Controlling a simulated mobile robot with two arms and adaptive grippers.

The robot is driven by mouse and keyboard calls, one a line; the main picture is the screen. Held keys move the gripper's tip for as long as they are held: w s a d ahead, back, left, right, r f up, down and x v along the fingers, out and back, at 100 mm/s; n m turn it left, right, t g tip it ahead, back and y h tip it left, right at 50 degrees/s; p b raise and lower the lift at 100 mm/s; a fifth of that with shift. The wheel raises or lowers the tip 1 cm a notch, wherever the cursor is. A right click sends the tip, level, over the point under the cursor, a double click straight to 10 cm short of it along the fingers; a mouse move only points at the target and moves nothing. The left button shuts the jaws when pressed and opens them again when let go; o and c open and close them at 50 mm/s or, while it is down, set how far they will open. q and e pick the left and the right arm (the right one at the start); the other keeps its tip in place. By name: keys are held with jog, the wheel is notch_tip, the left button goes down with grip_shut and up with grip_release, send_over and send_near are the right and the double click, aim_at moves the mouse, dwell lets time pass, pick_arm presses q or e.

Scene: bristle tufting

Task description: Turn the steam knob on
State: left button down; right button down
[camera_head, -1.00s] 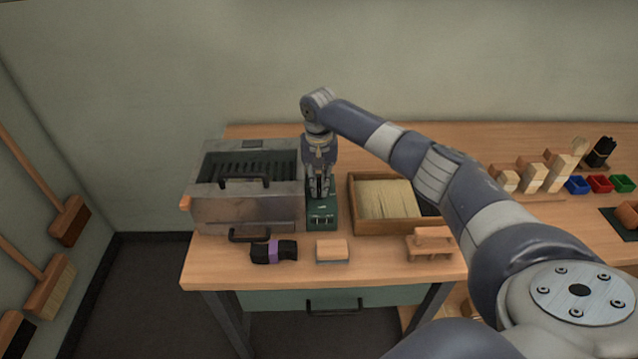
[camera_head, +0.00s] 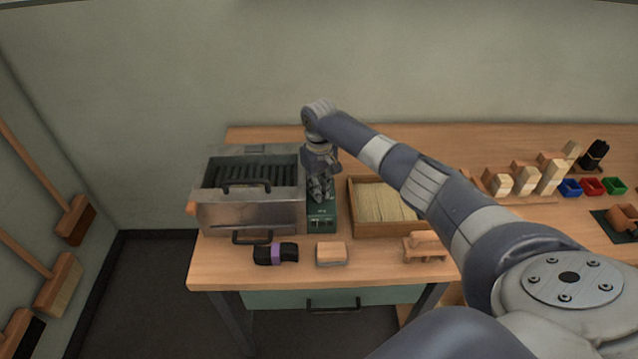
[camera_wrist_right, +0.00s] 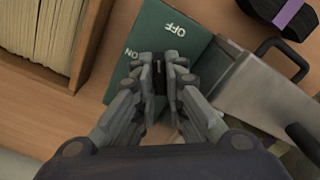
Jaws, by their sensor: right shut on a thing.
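The green control box (camera_head: 322,222) stands on the bench just right of the metal steam box (camera_head: 245,212). In the right wrist view the green panel (camera_wrist_right: 203,42) shows the words OFF and ON. My right gripper (camera_head: 320,197) points down over the green box. In the right wrist view my right gripper's fingertips (camera_wrist_right: 159,72) are closed on the dark knob (camera_wrist_right: 159,84), of which only a narrow part shows between them. The exact angle of the knob is hard to tell. My left gripper is not in view.
A wooden tray of pale bristles (camera_head: 372,230) stands close to the right of the green box. A black bundle with a purple band (camera_head: 276,253), a wooden block brush (camera_head: 331,253) and a small wooden stand (camera_head: 425,249) line the bench's front.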

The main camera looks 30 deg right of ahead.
jog(key=n+p, duration=0.1)
jog(key=n, duration=0.1)
jog(key=shift+r+n, duration=0.15)
jog(key=shift+n, duration=0.25)
jog(key=n, duration=0.2)
jog(key=shift+n, duration=0.3)
jog(key=n+p, duration=0.1)
jog(key=n, duration=0.4)
jog(key=shift+n, duration=0.4)
jog(key=shift+w, duration=0.1)
jog(key=c, duration=1.9)
grip_release()
jog(key=shift+c, duration=0.2)
notch_tip(320, 180, up, 12)
